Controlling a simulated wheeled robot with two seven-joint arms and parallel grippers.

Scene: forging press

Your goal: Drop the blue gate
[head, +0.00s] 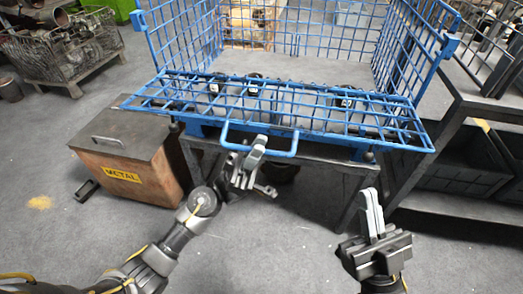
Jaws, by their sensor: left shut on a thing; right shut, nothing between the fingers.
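The blue gate (285,109) is the wire-mesh front panel of a blue wire cage (410,50). It lies folded out, close to level, toward me, with a U-shaped handle (228,142) on its front edge. My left gripper (256,150) is at this handle, below the gate's front edge, and is shut on the handle. My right gripper (371,212) is shut and empty, apart from the gate, below its right part. Dark cylindrical parts show through the mesh; the mesh partly hides them.
The cage stands on a dark metal table (330,180). A brown box with a lid marked METAL (125,165) stands at the left. A dark shelf rack (455,205) is at the right. A wire basket of parts (65,50) is at the back left. The floor between my arms is clear.

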